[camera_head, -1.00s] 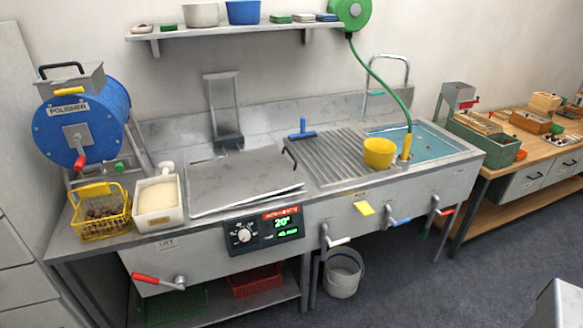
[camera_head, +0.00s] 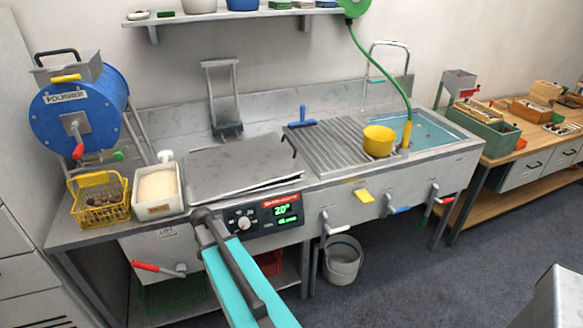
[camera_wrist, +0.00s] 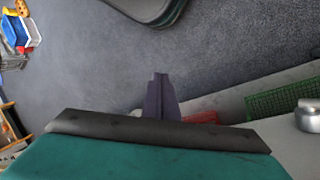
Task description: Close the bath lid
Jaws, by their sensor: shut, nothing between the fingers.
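The bath lid (camera_head: 235,170) is a flat grey metal sheet over the left part of the steel bench. It lies nearly flat, with a narrow gap along its front right edge. Its dark handle (camera_head: 289,146) stands at the right side. My teal and dark arm rises from the bottom of the head view, its end low in front of the lid's front edge. In the wrist view my gripper (camera_wrist: 161,82) shows as dark fingers close together, with nothing between them, above the floor. The lid is not in the wrist view.
A control panel (camera_head: 262,217) is on the bench front. A yellow basket (camera_head: 100,212) and a white tub (camera_head: 158,207) stand left of the lid. A ribbed drainboard (camera_head: 335,150) with a yellow bowl (camera_head: 379,140) lies right. A green basket (camera_wrist: 283,101) shows below the bench.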

